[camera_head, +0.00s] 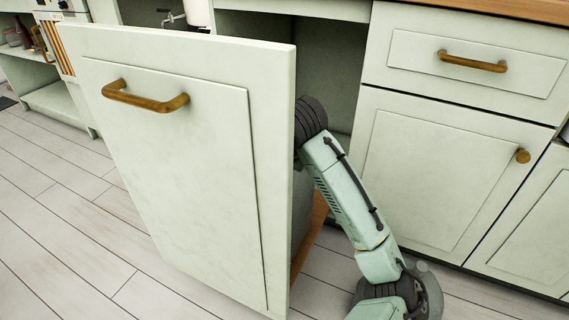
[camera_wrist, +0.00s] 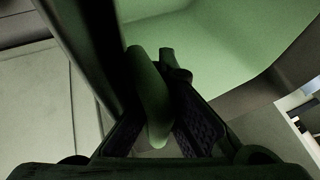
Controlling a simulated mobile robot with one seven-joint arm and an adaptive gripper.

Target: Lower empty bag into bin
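In the head view, the pull-out cabinet front (camera_head: 180,180) stands open, with a brass handle. My arm reaches behind this front, which hides my gripper and most of the bin from the head view. In the wrist view, my gripper (camera_wrist: 165,110) shows dark textured finger pads. A dark green elongated piece (camera_wrist: 150,95) lies between or just beyond the pads. I cannot tell whether it is gripped or whether it is part of the bag. A large smooth green surface (camera_wrist: 225,60) fills the upper right beyond. I cannot tell whether it is bag or bin.
A closed drawer (camera_head: 475,65) and a cabinet door (camera_head: 430,175) with brass pulls stand right of my arm. A wooden countertop edge (camera_head: 510,8) runs above. The tiled floor (camera_head: 50,210) at the left is clear. A dark bar (camera_wrist: 85,50) crosses the wrist view's upper left.

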